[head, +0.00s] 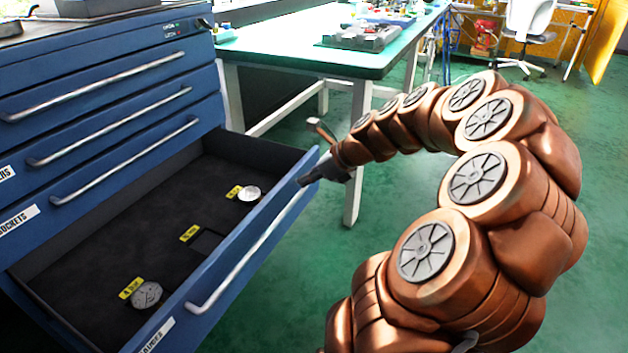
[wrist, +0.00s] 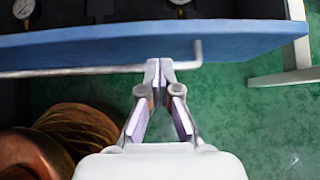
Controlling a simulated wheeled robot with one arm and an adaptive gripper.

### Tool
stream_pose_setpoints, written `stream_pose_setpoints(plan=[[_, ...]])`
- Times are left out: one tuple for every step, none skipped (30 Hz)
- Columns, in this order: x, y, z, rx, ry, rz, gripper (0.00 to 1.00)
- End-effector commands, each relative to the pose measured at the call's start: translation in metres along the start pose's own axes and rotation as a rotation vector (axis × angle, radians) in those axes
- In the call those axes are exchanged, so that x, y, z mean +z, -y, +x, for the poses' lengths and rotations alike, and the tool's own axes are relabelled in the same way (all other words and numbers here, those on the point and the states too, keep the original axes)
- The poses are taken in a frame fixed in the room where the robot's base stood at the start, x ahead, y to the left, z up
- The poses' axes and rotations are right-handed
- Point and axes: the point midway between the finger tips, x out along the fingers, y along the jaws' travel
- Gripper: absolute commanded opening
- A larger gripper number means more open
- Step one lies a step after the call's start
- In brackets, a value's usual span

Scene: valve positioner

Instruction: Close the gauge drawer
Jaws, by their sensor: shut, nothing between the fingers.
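The gauge drawer (head: 75,262) is the lowest drawer of the blue cabinet and stands pulled out. Its blue front (head: 225,255) carries a long silver bar handle (head: 240,265). Inside are a round gauge near the far end (head: 249,193), another near the front (head: 146,295), and an empty dark recess between them. My gripper (head: 306,178) is at the far right end of the drawer front. In the wrist view its fingertips (wrist: 159,66) are together, close to the handle (wrist: 100,70) and the blue front (wrist: 110,40). I cannot tell whether they touch.
Three closed drawers with silver handles sit above in the cabinet (head: 100,110). A green-topped workbench (head: 300,50) stands behind, its white leg (head: 357,150) near my gripper. The green floor (head: 255,325) in front of the drawer is clear.

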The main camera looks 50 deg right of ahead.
Motion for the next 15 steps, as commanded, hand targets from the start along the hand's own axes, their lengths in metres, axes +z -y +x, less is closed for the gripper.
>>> stream_pose_setpoints(plan=[[-0.003,-0.001,0.012,0.004,-0.001,-0.002,0.00],[-0.003,-0.001,0.017,0.005,-0.001,-0.003,0.00],[-0.003,-0.002,0.023,0.006,-0.001,-0.003,0.00],[-0.003,-0.002,0.027,0.006,-0.001,-0.002,0.00],[-0.003,-0.002,0.031,0.006,-0.001,-0.001,0.00],[-0.002,-0.002,0.036,0.006,-0.001,-0.001,0.00],[-0.002,-0.001,0.040,0.005,-0.001,-0.001,0.00],[-0.002,-0.001,0.042,0.004,-0.001,-0.001,0.00],[-0.002,-0.001,0.045,0.003,-0.001,-0.001,0.00],[-0.002,-0.001,0.047,0.002,-0.001,-0.001,0.00],[-0.001,0.000,0.049,0.002,-0.001,-0.001,0.00],[-0.001,-0.001,0.051,0.002,-0.001,-0.001,0.00],[-0.001,0.000,0.052,0.002,-0.001,-0.001,0.00],[-0.001,0.000,0.052,0.002,-0.001,-0.001,0.00],[-0.001,0.000,0.053,0.002,-0.001,-0.001,0.00]])
